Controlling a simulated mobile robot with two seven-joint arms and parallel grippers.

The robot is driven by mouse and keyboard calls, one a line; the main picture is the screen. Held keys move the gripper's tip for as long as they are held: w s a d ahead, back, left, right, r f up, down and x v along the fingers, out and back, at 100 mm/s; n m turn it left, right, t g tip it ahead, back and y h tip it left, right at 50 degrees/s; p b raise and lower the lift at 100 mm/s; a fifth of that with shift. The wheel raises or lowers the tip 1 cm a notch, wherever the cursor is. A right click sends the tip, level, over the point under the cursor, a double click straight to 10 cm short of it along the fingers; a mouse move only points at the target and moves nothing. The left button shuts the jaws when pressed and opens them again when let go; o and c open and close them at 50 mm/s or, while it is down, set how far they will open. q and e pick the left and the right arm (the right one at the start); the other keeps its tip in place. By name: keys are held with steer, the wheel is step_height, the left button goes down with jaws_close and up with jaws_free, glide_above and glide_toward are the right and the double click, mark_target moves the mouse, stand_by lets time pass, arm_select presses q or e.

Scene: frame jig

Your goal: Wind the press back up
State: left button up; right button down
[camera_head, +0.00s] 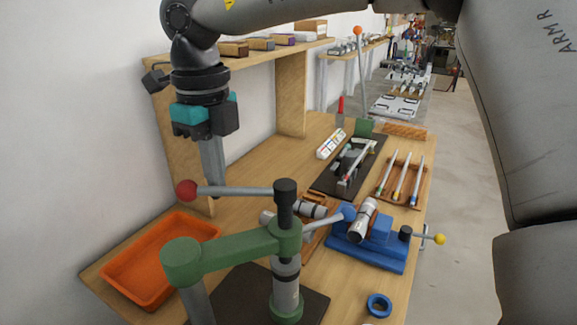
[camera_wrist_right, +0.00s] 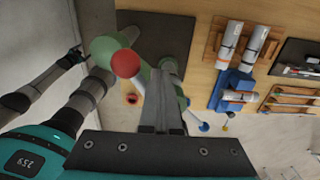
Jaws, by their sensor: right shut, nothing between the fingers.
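The green press (camera_head: 240,252) stands at the near end of the bench. Its lever (camera_head: 240,191) runs level from the dark spindle top (camera_head: 286,195) to a red ball (camera_head: 186,190) at the left. My right gripper (camera_head: 216,192) points down at the lever close to the ball, shut and empty. In the right wrist view, the red ball (camera_wrist_right: 126,63) lies just left of the shut fingers (camera_wrist_right: 160,98), which hide part of the lever. I cannot tell whether they touch it. What may be my left gripper (camera_wrist_right: 75,55) shows small at the far left; its fingers are unclear.
An orange tray (camera_head: 160,258) lies left of the press. A blue vise (camera_head: 368,240) with a grey cylinder, a blue ring (camera_head: 379,305) and a wooden pen rack (camera_head: 402,180) are to the right. A wooden shelf (camera_head: 290,42) stands behind the gripper.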

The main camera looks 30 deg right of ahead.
steer(key=s+a, duration=0.1)
steer(key=s+a+b, duration=0.1)
steer(key=s, duration=0.1)
steer(key=shift+s+f+b, duration=0.1)
steer(key=shift+s+b, duration=0.05)
steer(key=shift+b, duration=0.15)
steer(key=s+b, duration=0.2)
steer(key=s, duration=0.2)
steer(key=shift+a, duration=0.2)
steer(key=s+b, duration=0.1)
steer(key=s, duration=0.1)
steer(key=s+d+b, duration=0.1)
steer(key=s, duration=0.1)
steer(key=shift+d, duration=0.1)
